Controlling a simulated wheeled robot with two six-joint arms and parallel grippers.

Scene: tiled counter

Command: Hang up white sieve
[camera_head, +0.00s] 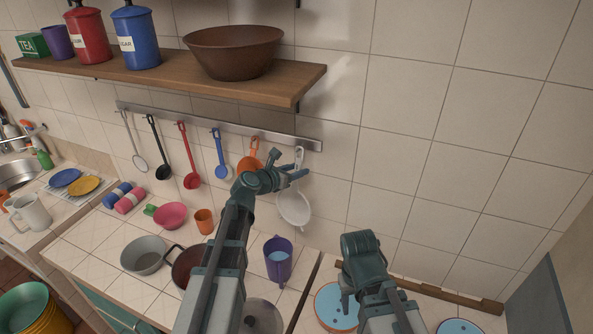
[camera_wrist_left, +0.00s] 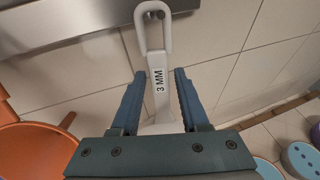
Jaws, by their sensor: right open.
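The white sieve (camera_head: 294,206) hangs against the tiled wall below the right end of the metal rail (camera_head: 220,126). In the left wrist view its handle (camera_wrist_left: 161,65), marked "3 MM", has a loop at the top, at a hook on the rail. My left gripper (camera_head: 288,165) is at the handle. In the left wrist view its two fingers (camera_wrist_left: 157,85) are open on either side of the handle, with gaps showing. The bowl lies below the gripper and is mostly hidden in that view. My right gripper (camera_head: 358,292) is open and empty, low over the counter.
Several utensils hang left of the sieve, the nearest an orange one (camera_head: 250,163). A wooden shelf (camera_head: 170,78) with a brown bowl (camera_head: 233,52) is above. A purple cup (camera_head: 278,262), pots and a pink bowl (camera_head: 170,215) stand on the counter. The wall at right is clear.

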